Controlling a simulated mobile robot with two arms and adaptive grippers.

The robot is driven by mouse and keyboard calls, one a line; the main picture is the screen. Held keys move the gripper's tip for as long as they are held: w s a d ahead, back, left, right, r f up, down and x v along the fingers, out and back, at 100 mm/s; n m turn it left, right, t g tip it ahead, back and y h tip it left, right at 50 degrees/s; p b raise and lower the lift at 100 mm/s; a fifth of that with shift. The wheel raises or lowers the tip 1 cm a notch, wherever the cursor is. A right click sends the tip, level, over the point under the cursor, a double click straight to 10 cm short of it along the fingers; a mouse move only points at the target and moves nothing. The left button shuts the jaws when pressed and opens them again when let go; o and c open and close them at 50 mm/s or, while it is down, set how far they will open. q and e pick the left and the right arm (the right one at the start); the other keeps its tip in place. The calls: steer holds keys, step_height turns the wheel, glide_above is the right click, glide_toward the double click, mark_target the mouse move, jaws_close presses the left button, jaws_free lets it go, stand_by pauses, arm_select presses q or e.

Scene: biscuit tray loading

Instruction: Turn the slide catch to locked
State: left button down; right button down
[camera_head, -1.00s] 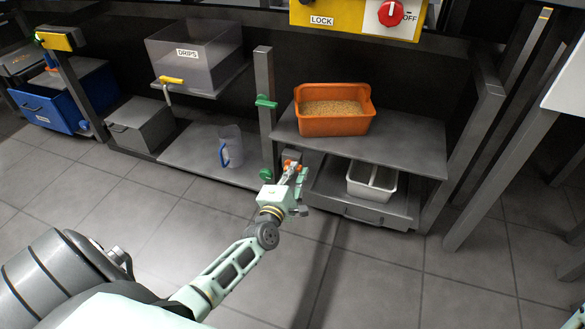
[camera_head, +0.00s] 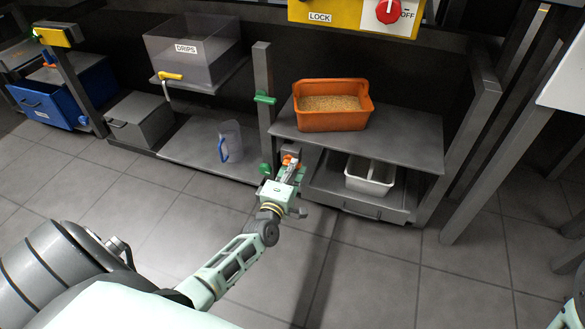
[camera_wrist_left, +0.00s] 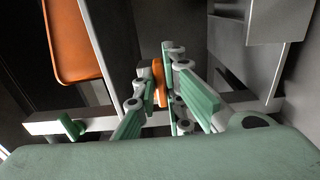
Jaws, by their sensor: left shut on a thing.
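The slide catch is a small orange piece (camera_head: 289,160) on a grey block beside the post, at the left end of the low shelf unit. My left gripper (camera_head: 291,169) is at it, with its fingers closed on the orange piece. In the left wrist view the orange catch (camera_wrist_left: 158,78) stands between the two fingers of the left gripper (camera_wrist_left: 158,88), which partly hide it. I cannot read whether the catch stands at locked. My right gripper is not in view.
An orange bin (camera_head: 333,119) of grain stands on the shelf (camera_head: 405,140) above. A white divided tray (camera_head: 370,187) sits below it. The grey post (camera_head: 264,75) with green catches and a clear jug (camera_head: 230,142) are to the left. The floor in front is clear.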

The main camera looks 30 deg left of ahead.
arm_select(q)
steer(key=shift+f, duration=0.1)
steer(key=c, duration=1.8)
jaws_free()
steer(key=shift+c, duration=0.2)
steer(key=shift+s, duration=0.15)
steer(key=v, duration=1.1)
steer(key=shift+s, duration=0.4)
